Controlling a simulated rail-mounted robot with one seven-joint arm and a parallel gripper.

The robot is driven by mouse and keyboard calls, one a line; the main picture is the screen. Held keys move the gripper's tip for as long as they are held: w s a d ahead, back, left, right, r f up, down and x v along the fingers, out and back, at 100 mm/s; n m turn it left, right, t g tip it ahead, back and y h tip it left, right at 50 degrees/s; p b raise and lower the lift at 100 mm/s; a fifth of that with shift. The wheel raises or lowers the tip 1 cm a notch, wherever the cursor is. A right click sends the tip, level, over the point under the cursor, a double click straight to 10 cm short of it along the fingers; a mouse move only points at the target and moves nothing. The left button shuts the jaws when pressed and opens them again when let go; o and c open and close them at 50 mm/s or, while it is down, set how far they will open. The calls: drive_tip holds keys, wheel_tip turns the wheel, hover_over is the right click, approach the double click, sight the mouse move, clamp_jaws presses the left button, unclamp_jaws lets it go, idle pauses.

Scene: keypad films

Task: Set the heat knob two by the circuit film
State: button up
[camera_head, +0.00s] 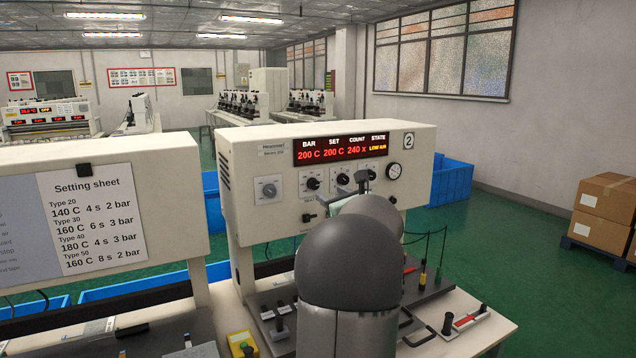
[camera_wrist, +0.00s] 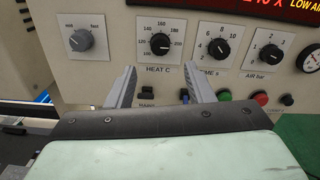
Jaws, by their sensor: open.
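The machine marked 2 (camera_head: 330,150) has a heat knob (camera_head: 313,183), a black dial that also shows in the wrist view (camera_wrist: 160,44) above the label HEAT C. Its pointer is too small to read surely; the display (camera_head: 341,149) shows SET 200 C. My gripper (camera_wrist: 165,80) is open and empty, its fingers below and on either side of the heat knob, apart from it. In the head view my arm hides part of the machine's front and bed. I cannot make out the circuit film or its type.
The setting sheet (camera_head: 92,225) on the left lists Type 20 140 C, Type 30 160 C, Type 40 180 C and Type 50 160 C. A time knob (camera_wrist: 219,49), an air knob (camera_wrist: 270,57) and a grey dial (camera_wrist: 80,40) flank the heat knob. Buttons sit below.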

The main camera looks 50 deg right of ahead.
sight(315, 185)
drive_tip(key=p+x, duration=0.2)
drive_tip(key=x, duration=0.7)
drive_tip(key=shift+p, duration=0.3)
drive_tip(key=shift+f, duration=0.1)
drive_tip(key=shift+s+a, duration=0.1)
drive_tip(key=c, duration=1)
